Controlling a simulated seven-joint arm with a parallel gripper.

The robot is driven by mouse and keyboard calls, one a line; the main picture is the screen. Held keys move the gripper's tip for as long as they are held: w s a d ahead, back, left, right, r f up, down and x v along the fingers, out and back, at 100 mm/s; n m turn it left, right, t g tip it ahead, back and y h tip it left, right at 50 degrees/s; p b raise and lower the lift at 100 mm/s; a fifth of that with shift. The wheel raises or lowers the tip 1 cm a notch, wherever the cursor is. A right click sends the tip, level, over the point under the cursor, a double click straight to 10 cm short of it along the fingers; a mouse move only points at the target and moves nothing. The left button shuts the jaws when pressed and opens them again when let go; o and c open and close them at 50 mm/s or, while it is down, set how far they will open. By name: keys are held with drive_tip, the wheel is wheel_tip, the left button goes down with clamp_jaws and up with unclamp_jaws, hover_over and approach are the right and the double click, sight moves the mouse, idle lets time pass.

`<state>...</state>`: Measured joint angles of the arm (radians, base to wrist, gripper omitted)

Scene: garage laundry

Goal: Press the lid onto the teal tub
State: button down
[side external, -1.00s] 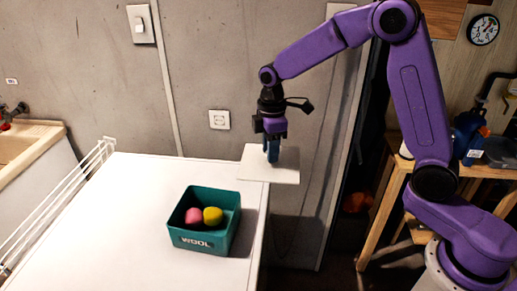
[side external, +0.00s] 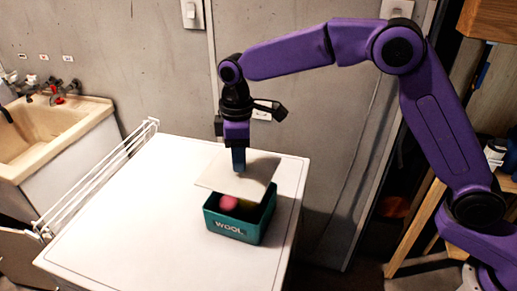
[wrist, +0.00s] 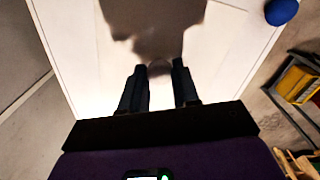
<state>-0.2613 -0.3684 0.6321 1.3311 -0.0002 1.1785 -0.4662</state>
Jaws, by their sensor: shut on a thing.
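The teal tub (side external: 238,226), marked "WOOL", stands upright on the white table. A pink ball (side external: 228,203) shows inside it; a yellow ball (side external: 247,205) is mostly hidden under the lid. The thin, pale, flat lid (side external: 262,170) is above the tub, somewhat tilted in the picture, with a gap at the near side. It hides the back of the tub's opening, so contact there cannot be told. My gripper (side external: 239,168) is shut on the lid from above, near its middle. In the wrist view, my gripper's fingers (wrist: 160,88) point at a pale surface with a dark shadow.
The white table top (side external: 130,200) is clear to the left of the tub. A white wire rack (side external: 100,178) runs along its left edge, with a sink (side external: 50,130) beyond. A grey wall stands behind. A blue round thing (wrist: 281,11) shows at the wrist view's top right.

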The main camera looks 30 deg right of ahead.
sight(240, 176)
drive_tip(key=shift+f, duration=3.15)
drive_tip(key=shift+f, duration=0.65)
idle(0.5)
drive_tip(key=shift+c, duration=1.3)
unclamp_jaws()
drive_tip(key=shift+r, duration=0.1)
drive_tip(key=shift+r, duration=3.4)
clamp_jaws()
